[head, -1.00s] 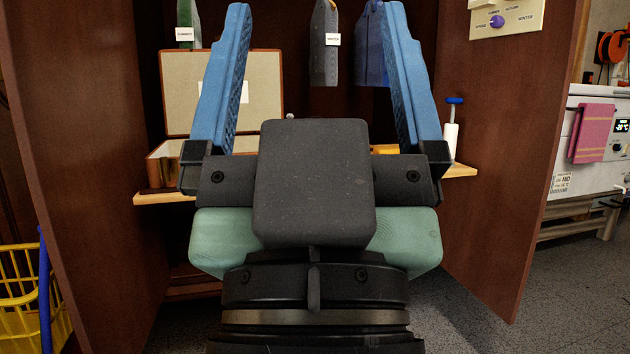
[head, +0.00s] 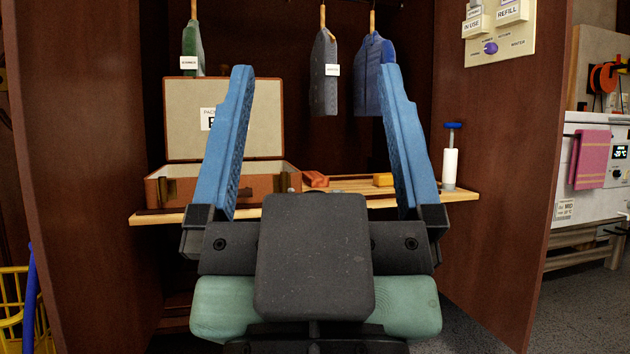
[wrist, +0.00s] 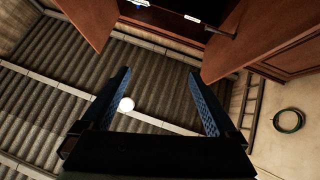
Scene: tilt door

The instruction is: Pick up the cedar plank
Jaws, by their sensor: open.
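My gripper (head: 312,85) is open and empty, its two blue fingers pointing up in front of an open dark wood wardrobe. A small reddish-orange block (head: 315,179) lies on the pale wooden shelf (head: 460,195) inside; it may be the cedar plank, but I cannot tell for sure. It appears between the fingers in the head view, behind them and not touched. A yellow-orange block (head: 383,180) lies to its right. In the wrist view, my open gripper (wrist: 160,90) has nothing between its fingers, and neither block can be made out.
An open brown case (head: 225,118) stands on the shelf at left. A white pump with a blue handle (head: 450,160) stands at right. Jackets (head: 324,75) hang above. Open wardrobe doors (head: 510,150) flank my arm. A yellow basket (head: 12,310) is at lower left.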

